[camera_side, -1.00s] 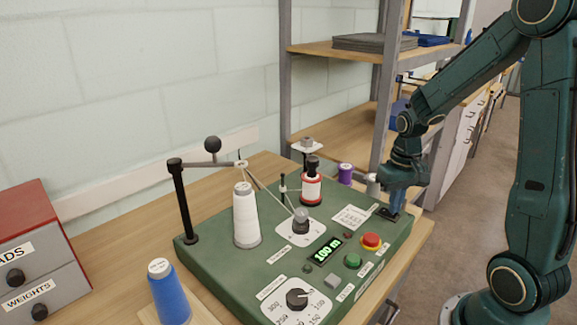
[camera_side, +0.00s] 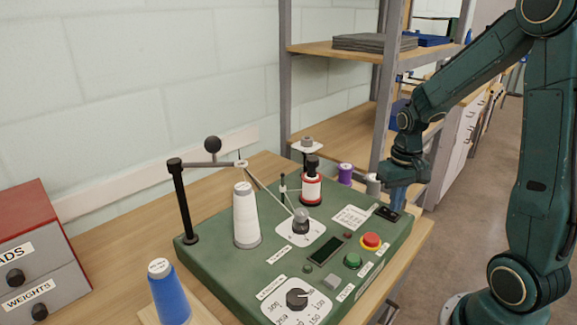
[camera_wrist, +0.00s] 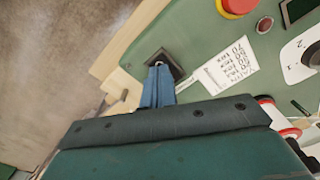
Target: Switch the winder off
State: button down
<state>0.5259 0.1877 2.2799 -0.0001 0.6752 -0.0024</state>
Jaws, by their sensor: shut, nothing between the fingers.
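The winder is a green box (camera_side: 200,240) on the wooden bench, and its display (camera_side: 323,250) is dark. A small black switch plate (camera_side: 385,214) sits at the winder's back right corner; it also shows in the wrist view (camera_wrist: 174,67). My gripper (camera_side: 397,207) is shut and empty, blue fingers pointing down, just right of the switch in the side view. In the wrist view my fingertips (camera_wrist: 157,67) overlap the switch plate and hide part of it, so I cannot tell whether they touch it.
On the winder are a white thread cone (camera_side: 246,215), a red-and-white spool (camera_side: 311,188), a red button (camera_side: 370,241), a green button (camera_side: 352,260) and a dial (camera_side: 296,299). A blue cone (camera_side: 168,292) and drawers (camera_side: 40,260) stand left. A shelf post (camera_side: 383,100) rises behind my gripper.

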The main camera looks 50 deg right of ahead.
aim_at(392, 216)
notch_tip(392, 216, up, 6)
jog(key=shift+f, duration=0.1)
dwell(0.8)
jog(key=s+a+r+n+t, duration=0.2)
jog(key=s+a+r+n, duration=0.1)
jog(key=a, duration=0.5)
jog(key=s+a+r+n+t, duration=0.3)
jog(key=s+a+r, duration=0.3)
jog(key=a, duration=0.1)
jog(key=shift+s+a+r+t, duration=0.2)
jog(key=shift+a+r+t, duration=0.1)
jog(key=shift+a+r, duration=0.1)
dwell(0.9)
